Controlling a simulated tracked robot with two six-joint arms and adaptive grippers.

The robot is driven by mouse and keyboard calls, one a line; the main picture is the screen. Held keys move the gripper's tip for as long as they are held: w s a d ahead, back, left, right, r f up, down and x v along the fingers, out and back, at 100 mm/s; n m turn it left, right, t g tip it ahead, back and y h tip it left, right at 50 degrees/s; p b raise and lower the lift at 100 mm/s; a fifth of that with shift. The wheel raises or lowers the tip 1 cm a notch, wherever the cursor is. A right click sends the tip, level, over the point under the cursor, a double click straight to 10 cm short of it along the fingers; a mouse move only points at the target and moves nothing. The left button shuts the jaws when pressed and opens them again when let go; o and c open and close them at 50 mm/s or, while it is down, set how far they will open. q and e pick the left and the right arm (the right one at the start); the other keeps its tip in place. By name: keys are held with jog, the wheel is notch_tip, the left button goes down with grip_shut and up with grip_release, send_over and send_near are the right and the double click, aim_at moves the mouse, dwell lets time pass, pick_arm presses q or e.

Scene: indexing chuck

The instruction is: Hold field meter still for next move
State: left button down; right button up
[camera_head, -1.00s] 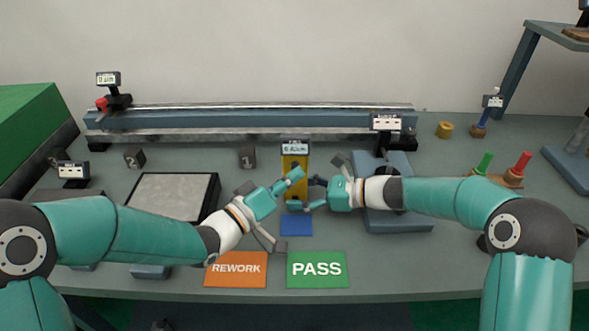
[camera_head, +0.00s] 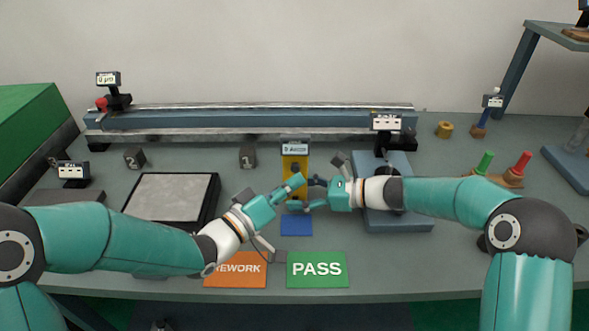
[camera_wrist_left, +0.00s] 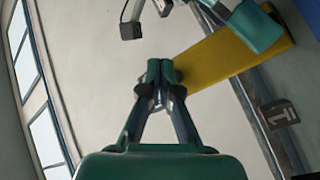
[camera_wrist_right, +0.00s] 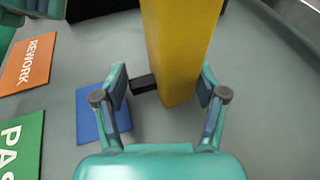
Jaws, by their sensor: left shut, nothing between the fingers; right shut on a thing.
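The field meter is a tall yellow body (camera_head: 293,165) with a small display (camera_head: 295,148) on top. It stands upright at mid-table behind a blue square (camera_head: 296,226). My right gripper (camera_head: 310,192) is shut on the yellow body from the right; in the right wrist view, its fingers stand either side of the yellow body (camera_wrist_right: 180,45). My left gripper (camera_head: 299,180) is shut and empty, close in front of the meter in the head view. Its closed fingertips (camera_wrist_left: 160,66) show beside the yellow body (camera_wrist_left: 235,55) in the left wrist view. Whether they touch it I cannot tell.
An orange REWORK card (camera_head: 238,275) and a green PASS card (camera_head: 317,269) lie at the front edge. A grey plate (camera_head: 170,195) lies left, a blue stand (camera_head: 400,215) right. A long rail (camera_head: 250,118) runs behind, with numbered blocks (camera_head: 247,157) before it.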

pick_arm(q)
jog(key=shift+s, duration=2.55)
pick_arm(e)
jog(key=o, duration=0.9)
jog(key=v, duration=0.7)
jog(key=shift+d, duration=0.15)
jog(key=shift+s+d, duration=0.1)
